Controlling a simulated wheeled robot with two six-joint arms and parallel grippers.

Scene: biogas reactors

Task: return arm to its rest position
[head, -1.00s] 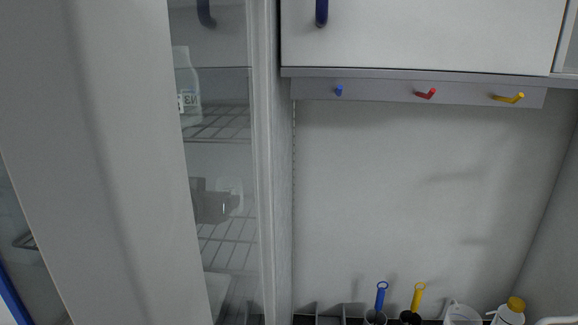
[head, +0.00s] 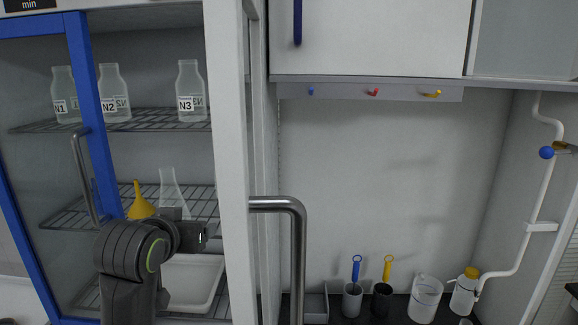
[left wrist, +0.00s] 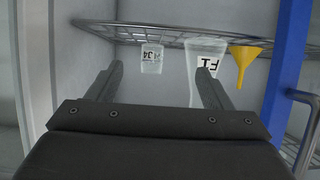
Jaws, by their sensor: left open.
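My left arm comes in at the lower left of the head view. My right gripper is not in view.
Bottles N1 (head: 63,95), N2 (head: 114,92) and N3 (head: 190,90) stand on the upper shelf. A yellow funnel (head: 141,203), a flask (head: 171,192) and a white tray (head: 200,280) are lower. A blue door frame (head: 92,120) and grey handle (head: 298,255) stick out nearby.

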